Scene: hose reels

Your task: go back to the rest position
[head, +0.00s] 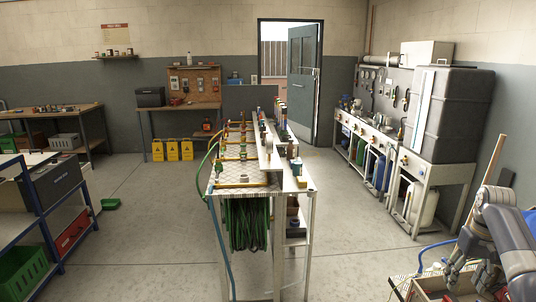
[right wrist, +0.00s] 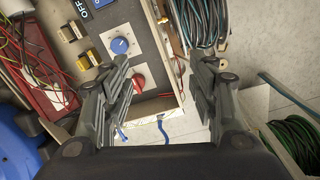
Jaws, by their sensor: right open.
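My right gripper (head: 470,272) is low at the right edge of the head view, above a box with pale wooden edges (head: 428,286). In the right wrist view my right gripper (right wrist: 166,85) is open, with nothing between its fingers. Below it in that view is a dark panel with a blue knob (right wrist: 119,46) and a red knob (right wrist: 138,83). The left finger overlaps the panel in the picture; I cannot tell whether it touches. My left gripper is not in view.
A narrow bench (head: 245,190) with a hanging green hose (head: 246,224) stands mid-room. A blue shelf (head: 38,215) is at left, and steel units (head: 425,172) line the right wall. Coiled hoses (right wrist: 205,22) lie beside the panel.

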